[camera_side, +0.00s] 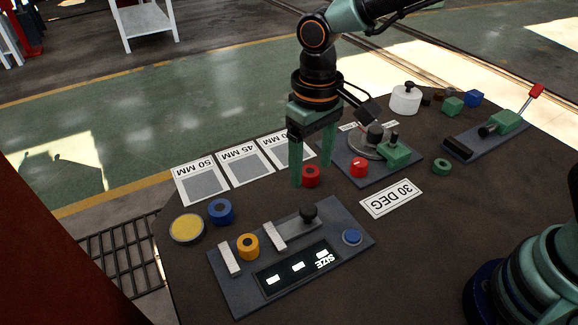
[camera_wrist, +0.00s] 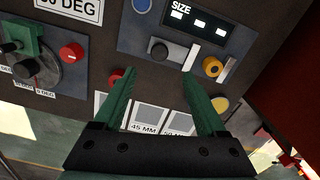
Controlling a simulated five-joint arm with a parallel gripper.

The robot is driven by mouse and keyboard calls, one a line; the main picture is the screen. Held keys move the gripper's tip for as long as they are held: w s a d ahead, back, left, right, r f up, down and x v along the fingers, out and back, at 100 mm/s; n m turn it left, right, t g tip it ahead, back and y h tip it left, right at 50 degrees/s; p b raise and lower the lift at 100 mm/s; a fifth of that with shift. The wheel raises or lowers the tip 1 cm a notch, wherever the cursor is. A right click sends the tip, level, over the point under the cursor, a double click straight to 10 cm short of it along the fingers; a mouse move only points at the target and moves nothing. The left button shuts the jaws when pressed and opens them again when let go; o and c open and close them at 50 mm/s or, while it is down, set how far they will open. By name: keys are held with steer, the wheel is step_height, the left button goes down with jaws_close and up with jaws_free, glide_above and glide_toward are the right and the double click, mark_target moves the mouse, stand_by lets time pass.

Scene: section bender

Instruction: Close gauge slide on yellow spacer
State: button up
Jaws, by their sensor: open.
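The gauge (camera_side: 226,293) is a dark panel at lower left in the side view with a lit SIZE display. Its slide (camera_side: 272,235) is a pale bar with a black knob (camera_side: 308,213). The yellow spacer (camera_side: 241,249) is a ring between the slide and the fixed pale jaw (camera_side: 228,259), with a visible gap on the slide's side. My gripper (camera_side: 311,172) points down, open and empty, behind the gauge. In the wrist view, the knob (camera_wrist: 158,50) appears beyond and between my fingertips (camera_wrist: 159,76); the yellow spacer (camera_wrist: 212,67) lies right of the slide (camera_wrist: 190,58).
A red spacer (camera_side: 311,177) is close to my fingers. A blue spacer (camera_side: 220,211) and yellow disc (camera_side: 187,228) stand left of the gauge. A blue button (camera_side: 352,237) is on its right end. The bender (camera_side: 386,165) and a 30 DEG card (camera_side: 391,199) are to the right.

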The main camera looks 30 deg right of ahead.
mark_target(309, 209)
step_height(309, 209, down, 10)
steer(key=shift+f, duration=0.2)
steer(key=shift+c, duration=0.3)
steer(key=c, duration=0.9)
steer(key=shift+o, duration=0.2)
steer(key=a, duration=0.4)
steer(key=shift+a, duration=0.15)
steer(key=o, duration=0.4)
steer(key=shift+a, duration=0.45)
